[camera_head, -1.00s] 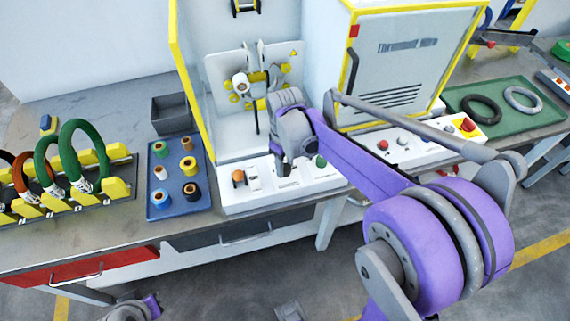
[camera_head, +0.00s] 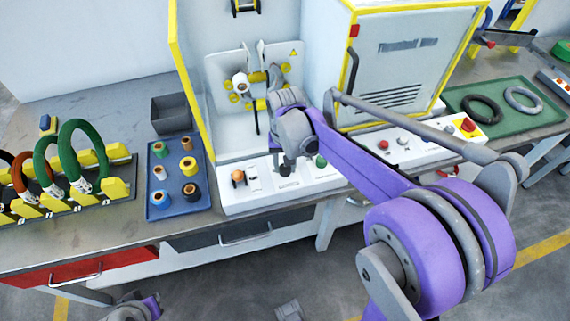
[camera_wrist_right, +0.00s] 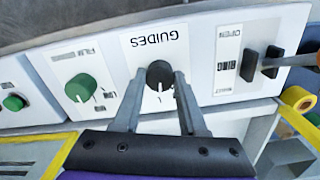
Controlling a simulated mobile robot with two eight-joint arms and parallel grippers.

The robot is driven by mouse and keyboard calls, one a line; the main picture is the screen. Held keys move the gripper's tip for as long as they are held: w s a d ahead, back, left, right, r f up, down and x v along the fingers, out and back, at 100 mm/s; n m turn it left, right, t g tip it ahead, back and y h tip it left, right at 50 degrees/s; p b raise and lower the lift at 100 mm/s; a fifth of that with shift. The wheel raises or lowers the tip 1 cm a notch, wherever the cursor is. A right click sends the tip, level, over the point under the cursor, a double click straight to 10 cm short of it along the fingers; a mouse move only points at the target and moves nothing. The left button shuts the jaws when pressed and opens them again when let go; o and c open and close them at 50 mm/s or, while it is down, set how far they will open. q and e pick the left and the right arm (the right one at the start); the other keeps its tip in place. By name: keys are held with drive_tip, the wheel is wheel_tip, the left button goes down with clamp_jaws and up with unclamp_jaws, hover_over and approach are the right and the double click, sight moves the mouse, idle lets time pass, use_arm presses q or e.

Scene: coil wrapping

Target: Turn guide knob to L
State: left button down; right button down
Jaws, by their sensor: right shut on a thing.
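The guide knob (camera_wrist_right: 160,74) is a round black knob below the upside-down word GUIDES on a white panel in the right wrist view. A small white mark shows at its lower side; the position letters are too small or covered to read. My right gripper (camera_wrist_right: 160,80) has one finger on each side of the knob and is shut on it. In the head view, my right gripper (camera_head: 286,166) points down at the front control panel (camera_head: 236,203), and its hand partly covers the knob.
A green film knob (camera_wrist_right: 80,88) sits beside the guide knob, and black ring switches (camera_wrist_right: 260,65) are on its other side. A yellow-edged machine stands behind the panel. A blue tray (camera_head: 157,210) of spools and a coil rack (camera_head: 122,170) are to the left.

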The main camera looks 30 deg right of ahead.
drive_tip(key=shift+m, duration=0.6)
drive_tip(key=shift+c, duration=2.2)
unclamp_jaws()
drive_tip(key=shift+r, duration=0.1)
wheel_tip(320, 180, up, 11)
drive_tip(key=p, duration=0.1)
drive_tip(key=shift+f, duration=0.2)
